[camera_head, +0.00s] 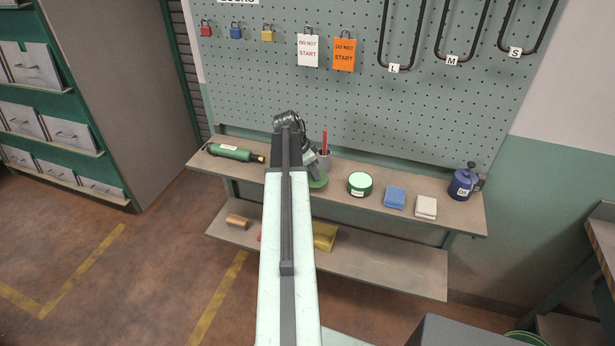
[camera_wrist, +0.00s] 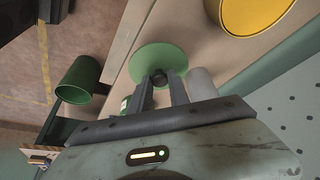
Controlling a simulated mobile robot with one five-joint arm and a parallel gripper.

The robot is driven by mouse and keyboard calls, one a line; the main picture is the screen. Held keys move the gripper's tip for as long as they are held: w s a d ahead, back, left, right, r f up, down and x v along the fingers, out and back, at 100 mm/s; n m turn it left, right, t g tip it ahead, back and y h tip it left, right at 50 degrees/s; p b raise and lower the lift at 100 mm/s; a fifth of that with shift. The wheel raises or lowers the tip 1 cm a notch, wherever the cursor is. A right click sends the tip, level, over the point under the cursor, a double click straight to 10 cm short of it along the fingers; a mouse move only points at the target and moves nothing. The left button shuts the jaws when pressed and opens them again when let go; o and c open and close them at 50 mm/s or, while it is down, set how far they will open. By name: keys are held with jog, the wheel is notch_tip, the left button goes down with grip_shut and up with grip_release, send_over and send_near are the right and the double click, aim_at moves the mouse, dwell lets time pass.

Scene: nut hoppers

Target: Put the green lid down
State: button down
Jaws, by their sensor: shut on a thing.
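The green lid (camera_wrist: 150,60) is a flat round disc with a dark knob (camera_wrist: 160,77) at its centre. My gripper (camera_wrist: 161,86) is shut on the knob, with one finger on each side. In the head view, part of the lid (camera_head: 319,181) shows beside my arm, over the upper shelf (camera_head: 340,193); my arm hides the rest. I cannot tell whether the lid touches the shelf or hangs just above it.
A grey cup (camera_head: 325,159) with red sticks stands close behind the lid. A green cylinder (camera_head: 234,152) lies left.

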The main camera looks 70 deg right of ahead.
aim_at(311, 177)
jog(key=f+b, duration=0.3)
jog(key=shift+w+d+f, duration=0.2)
jog(key=shift+d+f, duration=0.1)
jog(key=shift+d, duration=0.05)
jog(key=shift+s+f+b, duration=0.1)
jog(key=shift+f+b, duration=0.15)
jog(key=shift+b, duration=0.2)
jog(key=shift+w+a+r, duration=0.15)
jog(key=shift+w+r, duration=0.05)
jog(key=shift+w, duration=0.1)
jog(key=shift+f, duration=0.15)
jog(key=c, duration=1.2)
grip_release()
jog(key=shift+c, duration=0.2)
